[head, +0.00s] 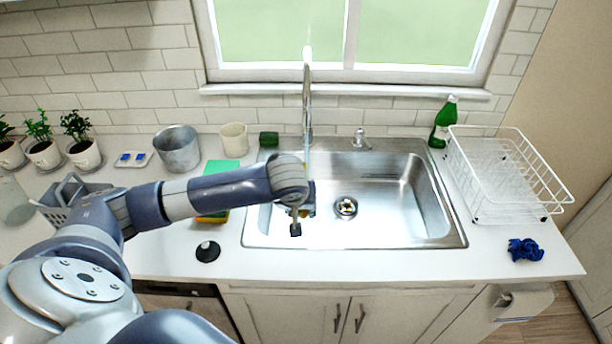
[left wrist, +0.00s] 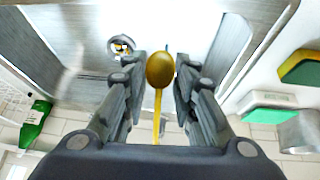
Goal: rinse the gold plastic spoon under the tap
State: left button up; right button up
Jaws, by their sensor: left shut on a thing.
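My left gripper (head: 303,208) is over the left part of the steel sink (head: 395,205), in front of the tap (head: 307,95). In the left wrist view, the gold spoon (left wrist: 160,72) lies between the fingers of my left gripper (left wrist: 161,75), its bowl near the fingertips and its handle running back toward the palm. The gripper is shut on it. In the head view my wrist and gripper mostly hide the spoon. A thin pale-blue line, perhaps water, runs below the tap behind my wrist. My right gripper is not in view.
A drain (head: 346,207) with scraps is in the sink. A white wire rack (head: 510,175), green bottle (head: 444,122) and blue cloth (head: 525,250) are to the right. A metal pot (head: 178,150), beige cup (head: 234,140) and black stopper (head: 207,251) are to the left.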

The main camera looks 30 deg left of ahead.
pick_arm(q)
jog(key=s+d+r+p, duration=0.1)
jog(key=s+r+p, duration=0.3)
jog(key=shift+s+d+p, duration=0.3)
dwell(0.5)
